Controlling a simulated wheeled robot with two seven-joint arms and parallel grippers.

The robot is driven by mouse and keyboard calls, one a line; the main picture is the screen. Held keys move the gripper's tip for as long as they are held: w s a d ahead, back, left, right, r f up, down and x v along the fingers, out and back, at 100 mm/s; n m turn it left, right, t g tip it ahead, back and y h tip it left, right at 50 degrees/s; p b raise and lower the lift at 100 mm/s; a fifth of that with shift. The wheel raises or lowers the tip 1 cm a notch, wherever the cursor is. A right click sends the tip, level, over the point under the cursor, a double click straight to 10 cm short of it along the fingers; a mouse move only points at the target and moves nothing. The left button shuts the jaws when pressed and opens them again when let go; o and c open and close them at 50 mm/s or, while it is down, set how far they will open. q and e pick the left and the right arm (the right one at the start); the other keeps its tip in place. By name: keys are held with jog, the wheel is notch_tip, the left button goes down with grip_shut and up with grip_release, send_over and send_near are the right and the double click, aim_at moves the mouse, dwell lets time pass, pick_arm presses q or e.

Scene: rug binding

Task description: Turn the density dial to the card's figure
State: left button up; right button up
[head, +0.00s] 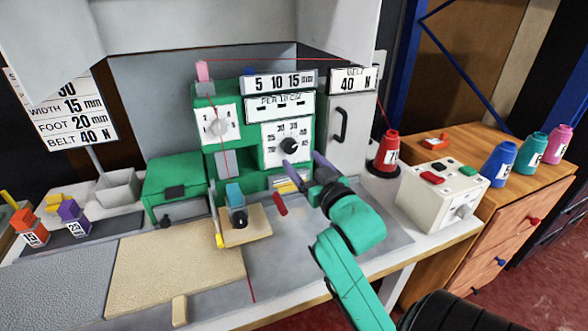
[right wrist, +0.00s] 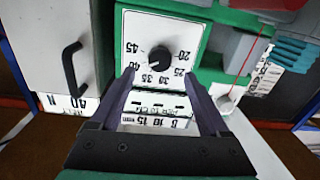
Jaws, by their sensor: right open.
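The density dial is a black knob (head: 289,146) on a white plate (head: 270,155) with figures from about 20 to 45, on the green machine's front. It also shows, upside down, in the right wrist view (right wrist: 159,59). I cannot make out which figure the knob points to. The card (head: 75,112) hangs at the left; its top line is partly covered, with "30" showing above width 15, foot 20 and belt 40. My right gripper (head: 303,163) is open and empty, its purple fingers just in front of the dial and apart from the knob. My left gripper is not in view.
A grey cabinet with a black handle (head: 341,125) stands right of the dial. A red thread cone (head: 387,151) and a white button box (head: 442,192) stand further right. Another dial (head: 218,127) is at the left.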

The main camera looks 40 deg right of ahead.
aim_at(291, 148)
jog(key=p+x, duration=0.1)
jog(key=x, duration=0.4)
jog(key=shift+w+d, duration=0.15)
jog(key=shift+w, duration=0.1)
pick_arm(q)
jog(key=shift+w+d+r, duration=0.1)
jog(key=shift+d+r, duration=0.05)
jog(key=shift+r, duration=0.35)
pick_arm(e)
jog(key=shift+c, duration=1.2)
grip_shut()
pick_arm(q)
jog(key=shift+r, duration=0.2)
